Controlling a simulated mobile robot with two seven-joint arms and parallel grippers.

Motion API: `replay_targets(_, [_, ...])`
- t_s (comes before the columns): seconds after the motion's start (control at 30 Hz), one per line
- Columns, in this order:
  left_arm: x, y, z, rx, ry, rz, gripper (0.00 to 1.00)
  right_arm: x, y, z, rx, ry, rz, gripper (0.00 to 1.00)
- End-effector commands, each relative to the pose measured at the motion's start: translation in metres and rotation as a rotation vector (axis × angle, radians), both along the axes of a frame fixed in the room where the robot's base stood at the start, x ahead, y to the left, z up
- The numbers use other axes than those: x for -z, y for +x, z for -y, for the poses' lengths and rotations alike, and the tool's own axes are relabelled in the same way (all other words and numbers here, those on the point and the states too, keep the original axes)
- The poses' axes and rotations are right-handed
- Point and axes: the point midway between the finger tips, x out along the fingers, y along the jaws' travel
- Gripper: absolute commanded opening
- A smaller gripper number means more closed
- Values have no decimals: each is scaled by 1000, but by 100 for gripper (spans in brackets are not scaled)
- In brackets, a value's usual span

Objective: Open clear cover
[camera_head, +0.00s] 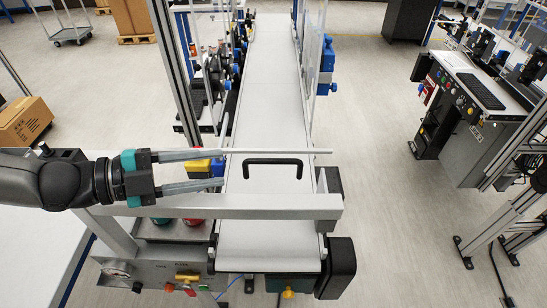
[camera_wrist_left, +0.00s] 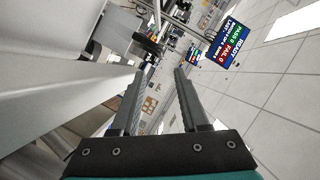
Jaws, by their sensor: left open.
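The clear cover is hard to make out over the white conveyor belt. Its black handle (camera_head: 272,162) stands out, with a pale rod (camera_head: 280,151) along the cover's far side. My left gripper (camera_head: 223,168) comes in from the left and is open, its two fingers pointing right toward the handle. The fingertips are a short way left of the handle, with nothing seen between them. In the left wrist view the open fingers (camera_wrist_left: 158,76) also show empty. A dark curved piece beyond them may be the handle. My right gripper is not in view.
A grey crossbar (camera_head: 270,206) spans the belt in front of the handle. The conveyor (camera_head: 272,60) runs away to the back. A control panel with gauge (camera_head: 117,270) stands at lower left.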

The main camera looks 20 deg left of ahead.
Motion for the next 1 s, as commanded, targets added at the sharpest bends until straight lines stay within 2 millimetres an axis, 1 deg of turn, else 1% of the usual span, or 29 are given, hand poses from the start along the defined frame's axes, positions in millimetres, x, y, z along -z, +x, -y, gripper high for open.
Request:
replay_targets(0.03, [3,5,8,1,-7,2,45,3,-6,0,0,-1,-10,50])
replay_targets(0.07, [4,7,11,1,-6,2,45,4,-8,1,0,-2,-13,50])
replay_targets(0.17, [8,16,23,3,-7,2,45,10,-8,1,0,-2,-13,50])
replay_targets(0.3, [11,27,37,-1,-4,4,45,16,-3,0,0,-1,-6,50])
replay_targets(0.57, [14,42,55,-1,-4,6,45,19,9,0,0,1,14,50])
replay_targets(0.7, [15,47,61,-4,-3,2,45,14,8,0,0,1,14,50])
replay_targets(1.0, [20,61,80,-2,-3,2,45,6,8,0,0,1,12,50])
